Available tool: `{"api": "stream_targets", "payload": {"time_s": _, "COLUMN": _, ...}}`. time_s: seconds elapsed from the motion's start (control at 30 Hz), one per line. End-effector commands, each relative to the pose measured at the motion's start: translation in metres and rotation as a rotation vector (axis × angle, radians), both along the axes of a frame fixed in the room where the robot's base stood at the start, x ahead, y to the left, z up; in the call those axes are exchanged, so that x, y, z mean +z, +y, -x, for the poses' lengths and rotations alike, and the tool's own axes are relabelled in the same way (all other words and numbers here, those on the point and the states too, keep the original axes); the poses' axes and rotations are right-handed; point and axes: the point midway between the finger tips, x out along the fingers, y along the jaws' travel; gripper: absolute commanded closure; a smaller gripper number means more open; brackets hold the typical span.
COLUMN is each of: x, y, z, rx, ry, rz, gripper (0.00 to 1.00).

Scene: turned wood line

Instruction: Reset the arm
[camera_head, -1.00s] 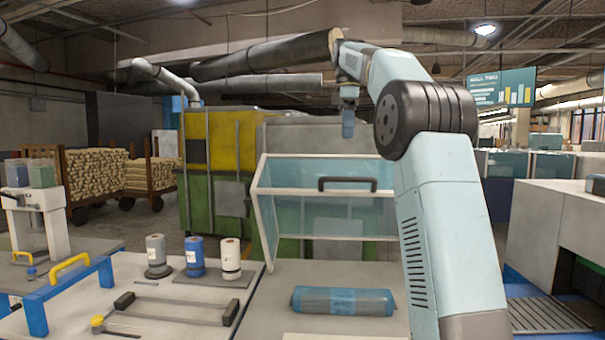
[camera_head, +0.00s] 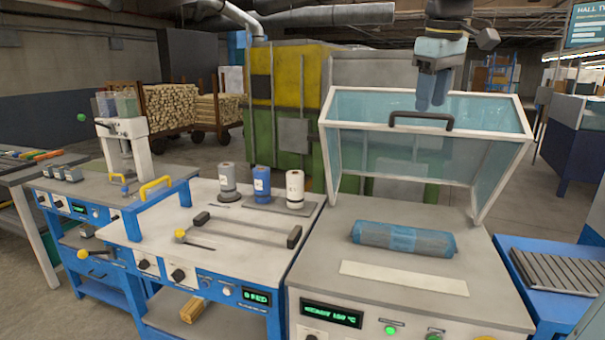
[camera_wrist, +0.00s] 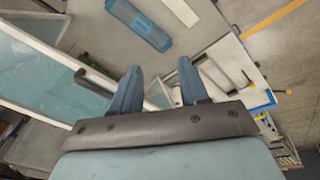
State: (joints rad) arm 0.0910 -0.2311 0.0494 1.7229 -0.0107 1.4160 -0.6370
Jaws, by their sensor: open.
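My gripper (camera_head: 432,88) hangs at the upper right of the head view, fingers pointing down, above and behind the handle of the raised clear cover. In the wrist view its two blue fingers (camera_wrist: 157,92) stand apart with nothing between them. The arm above it is cut off by the top of the head view.
A clear cover (camera_head: 430,145) with a dark handle (camera_head: 420,120) stands raised over a machine with a blue-grey roll (camera_head: 403,238). Several spools, including a blue one (camera_head: 262,180), stand on the workbench (camera_head: 230,215). Floor behind the benches is open.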

Motion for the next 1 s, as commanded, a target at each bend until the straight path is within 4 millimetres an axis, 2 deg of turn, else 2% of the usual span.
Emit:
{"api": "stream_targets", "payload": {"time_s": 0.03, "x": -0.010, "y": 0.003, "z": 0.016, "rx": -0.034, "ry": -0.018, "rz": -0.009, "gripper": 0.56}}
{"api": "stream_targets", "payload": {"time_s": 0.1, "x": -0.024, "y": 0.005, "z": 0.034, "rx": -0.089, "ry": -0.046, "rz": -0.024, "gripper": 0.56}}
{"api": "stream_targets", "payload": {"time_s": 0.37, "x": -0.088, "y": 0.011, "z": 0.099, "rx": -0.286, "ry": -0.142, "rz": -0.097, "gripper": 0.56}}
{"api": "stream_targets", "payload": {"time_s": 0.6, "x": -0.154, "y": 0.014, "z": 0.153, "rx": -0.454, "ry": -0.220, "rz": -0.182, "gripper": 0.56}}
{"api": "stream_targets", "payload": {"time_s": 0.8, "x": -0.189, "y": 0.015, "z": 0.177, "rx": -0.534, "ry": -0.254, "rz": -0.231, "gripper": 0.56}}
{"api": "stream_targets", "payload": {"time_s": 1.0, "x": -0.197, "y": 0.016, "z": 0.182, "rx": -0.554, "ry": -0.262, "rz": -0.243, "gripper": 0.56}}
